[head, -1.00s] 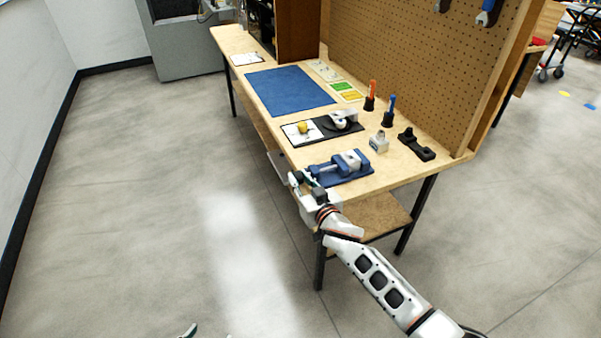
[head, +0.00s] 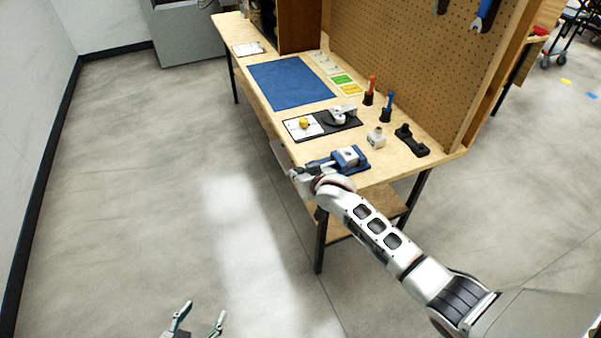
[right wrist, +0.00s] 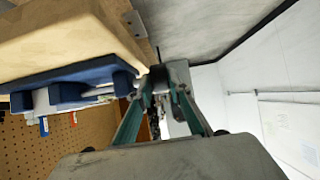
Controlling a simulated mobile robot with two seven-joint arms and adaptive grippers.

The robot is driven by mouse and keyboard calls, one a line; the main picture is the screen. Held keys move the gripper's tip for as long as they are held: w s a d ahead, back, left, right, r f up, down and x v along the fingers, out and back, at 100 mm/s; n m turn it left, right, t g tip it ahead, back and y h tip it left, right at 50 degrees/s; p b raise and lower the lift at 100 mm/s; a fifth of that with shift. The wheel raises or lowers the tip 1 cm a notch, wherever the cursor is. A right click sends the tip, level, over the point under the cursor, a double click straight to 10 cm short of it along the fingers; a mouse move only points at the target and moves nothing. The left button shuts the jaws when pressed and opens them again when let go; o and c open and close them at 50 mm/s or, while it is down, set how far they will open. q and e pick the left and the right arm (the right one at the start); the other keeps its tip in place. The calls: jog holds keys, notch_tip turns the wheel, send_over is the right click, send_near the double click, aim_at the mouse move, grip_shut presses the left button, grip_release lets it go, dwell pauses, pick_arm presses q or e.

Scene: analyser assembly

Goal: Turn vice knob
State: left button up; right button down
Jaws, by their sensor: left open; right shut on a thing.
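The blue and grey vice (head: 350,157) sits at the near end of the wooden bench. Its front is partly hidden by my right wrist in the head view. In the right wrist view its blue body (right wrist: 70,78) is at the left, beside the bench edge. My right gripper (right wrist: 158,85) has its teal fingers closed around the knob at the vice's end. The knob is mostly hidden between the fingertips, with a thin dark rod showing above them. My left gripper (head: 203,314) is open and empty over the floor, low in the head view, far from the vice.
On the bench (head: 400,172) are a black tray with a yellow item (head: 304,123), a small white block (head: 375,137), a black holder (head: 411,140), red and blue tools in stands, and a blue mat (head: 290,86). A pegboard (head: 400,60) rises behind. Floor left of the bench is clear.

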jog(key=shift+s+f+g, duration=0.1)
jog(key=shift+g, duration=0.2)
jog(key=c, duration=2.2)
grip_release()
jog(key=shift+o, duration=0.2)
jog(key=shift+s+d+r, duration=0.1)
jog(key=shift+s+r, duration=0.1)
jog(key=shift+r, duration=0.15)
jog(key=v, duration=1.1)
jog(key=shift+s, duration=0.2)
